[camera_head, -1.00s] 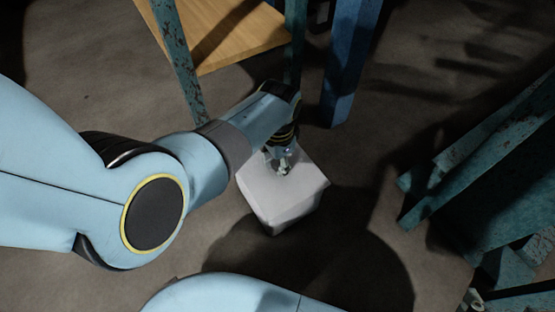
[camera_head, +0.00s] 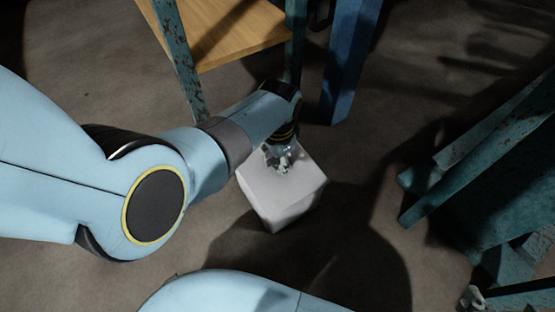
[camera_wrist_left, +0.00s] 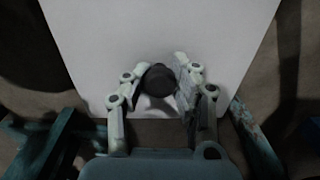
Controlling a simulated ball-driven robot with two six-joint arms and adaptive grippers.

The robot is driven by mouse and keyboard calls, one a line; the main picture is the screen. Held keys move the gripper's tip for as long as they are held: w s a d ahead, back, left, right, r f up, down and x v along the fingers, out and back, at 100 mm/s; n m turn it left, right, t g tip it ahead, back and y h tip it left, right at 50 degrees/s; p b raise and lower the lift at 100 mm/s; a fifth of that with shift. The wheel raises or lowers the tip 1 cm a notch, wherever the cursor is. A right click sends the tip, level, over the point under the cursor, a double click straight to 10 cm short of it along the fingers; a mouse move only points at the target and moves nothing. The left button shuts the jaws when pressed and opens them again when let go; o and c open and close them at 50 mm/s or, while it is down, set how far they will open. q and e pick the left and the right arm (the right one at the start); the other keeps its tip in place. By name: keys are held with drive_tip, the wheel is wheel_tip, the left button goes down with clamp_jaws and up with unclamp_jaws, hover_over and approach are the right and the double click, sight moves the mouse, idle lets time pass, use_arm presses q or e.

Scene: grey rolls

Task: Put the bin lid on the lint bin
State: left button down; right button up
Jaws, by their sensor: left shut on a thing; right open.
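The lint bin (camera_head: 284,216) is a pale grey box standing on the floor in the middle of the head view. The flat pale bin lid (camera_head: 262,184) covers its top, with no clear gap showing between them. My left gripper (camera_head: 281,168) reaches down over the lid from the left. In the left wrist view the fingers (camera_wrist_left: 160,88) are shut on the lid's dark round knob (camera_wrist_left: 158,78), and the white lid (camera_wrist_left: 160,30) fills the area beyond. My right gripper (camera_head: 472,298) shows only in part at the lower right edge, apart from the bin.
A wooden shelf (camera_head: 225,30) with worn teal legs stands behind the bin. A blue post (camera_head: 350,65) rises to its right. Worn teal framework (camera_head: 485,165) stands at the right. Bare brown floor (camera_head: 370,170) lies around the bin.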

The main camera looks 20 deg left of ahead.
use_arm(q)
drive_tip(key=shift+f, duration=0.45)
idle(0.6)
drive_tip(key=c, duration=1)
unclamp_jaws()
drive_tip(key=shift+r, duration=0.1)
